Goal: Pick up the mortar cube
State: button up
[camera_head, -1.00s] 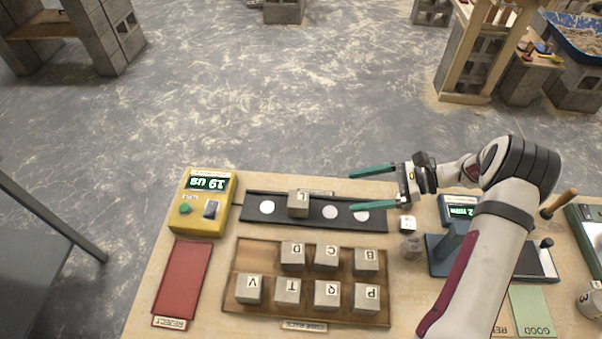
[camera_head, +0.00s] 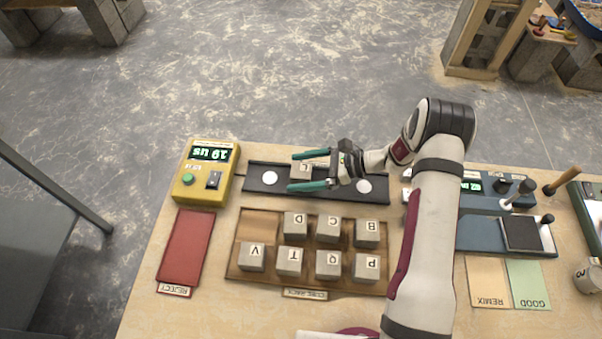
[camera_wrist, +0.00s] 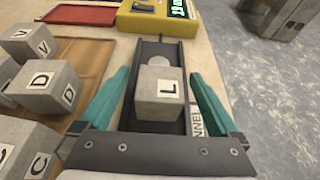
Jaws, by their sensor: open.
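The mortar cube marked L (camera_head: 306,168) sits on the dark strip with white round spots. It shows clearly in the wrist view (camera_wrist: 159,97), between the two green fingers. My gripper (camera_head: 298,170) is open, with one finger on each side of the cube. In the wrist view a gap shows between the cube and each finger (camera_wrist: 160,95). I cannot tell how far the fingertips are above the strip.
The cube rack (camera_head: 262,224) in front holds several lettered cubes. A yellow meter (camera_head: 205,172) stands at the strip's left end, with a red reject mat (camera_head: 185,247) before it. A blue scale-like device (camera_head: 480,234) and REMIX (camera_head: 488,282) and GOOD (camera_head: 527,284) mats lie right.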

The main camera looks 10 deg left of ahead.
grip_shut()
dwell(0.3)
jog(key=shift+r, duration=0.1)
